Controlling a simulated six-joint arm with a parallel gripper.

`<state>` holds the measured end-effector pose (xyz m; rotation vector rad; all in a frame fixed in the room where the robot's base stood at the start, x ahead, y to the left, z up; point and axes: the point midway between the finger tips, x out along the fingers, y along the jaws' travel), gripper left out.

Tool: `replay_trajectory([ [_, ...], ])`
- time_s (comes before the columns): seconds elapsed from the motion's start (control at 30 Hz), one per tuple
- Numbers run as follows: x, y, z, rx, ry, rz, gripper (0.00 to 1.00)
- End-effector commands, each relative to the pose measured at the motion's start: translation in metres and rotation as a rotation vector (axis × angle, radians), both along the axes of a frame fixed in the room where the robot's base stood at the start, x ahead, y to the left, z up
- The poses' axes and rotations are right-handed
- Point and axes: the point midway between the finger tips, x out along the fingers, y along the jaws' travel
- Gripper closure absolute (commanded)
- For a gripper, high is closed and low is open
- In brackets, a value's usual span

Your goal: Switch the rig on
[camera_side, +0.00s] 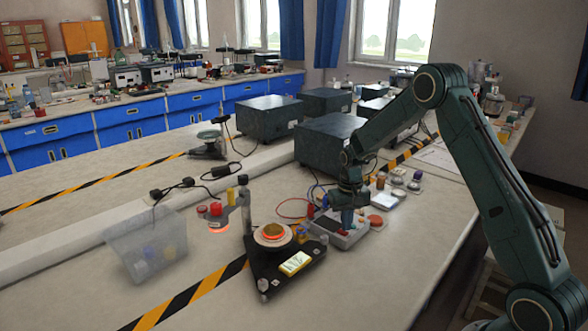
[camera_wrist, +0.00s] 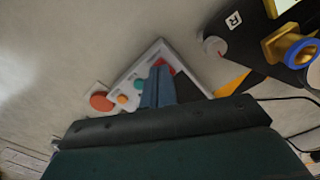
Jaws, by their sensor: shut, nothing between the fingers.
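My gripper (camera_side: 347,222) points down over a small grey-white control box (camera_side: 325,225). Its blue fingers are shut with nothing between them. In the wrist view the closed fingers (camera_wrist: 160,70) cover part of the box (camera_wrist: 130,77). A red button (camera_wrist: 162,63) shows at the fingertips, partly hidden by them; I cannot tell if they touch it. A green button (camera_wrist: 141,84) and an orange button (camera_wrist: 122,99) show beside the fingers. The rig (camera_side: 262,275) has a black triangular base, a round plate (camera_side: 272,233) with an orange-red glowing edge and a yellow display (camera_side: 295,263).
A clear plastic bin (camera_side: 125,255) stands left of the rig. Another stand with a red-glowing part (camera_side: 217,222) is behind it. Dark boxes (camera_side: 325,140) stand beyond the control box. A red-orange disc (camera_side: 376,220) lies right of it. The bench front is clear.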

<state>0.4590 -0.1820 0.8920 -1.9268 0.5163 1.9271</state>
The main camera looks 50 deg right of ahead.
Motion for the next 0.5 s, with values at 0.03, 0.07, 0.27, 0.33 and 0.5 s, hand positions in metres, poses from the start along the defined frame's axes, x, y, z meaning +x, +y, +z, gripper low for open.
replay_trajectory([
  [0.03, -0.0002, 0.0001, -0.0008, 0.000, 0.001, 0.000, 1.00],
  [0.07, -0.0002, 0.0001, -0.0012, 0.000, 0.001, 0.000, 1.00],
  [0.27, -0.0002, 0.0001, -0.0034, 0.000, 0.001, 0.000, 1.00],
  [0.33, -0.0001, 0.0001, -0.0042, 0.000, 0.001, 0.000, 1.00],
  [0.5, -0.0001, 0.0001, -0.0060, 0.000, 0.000, 0.000, 1.00],
])
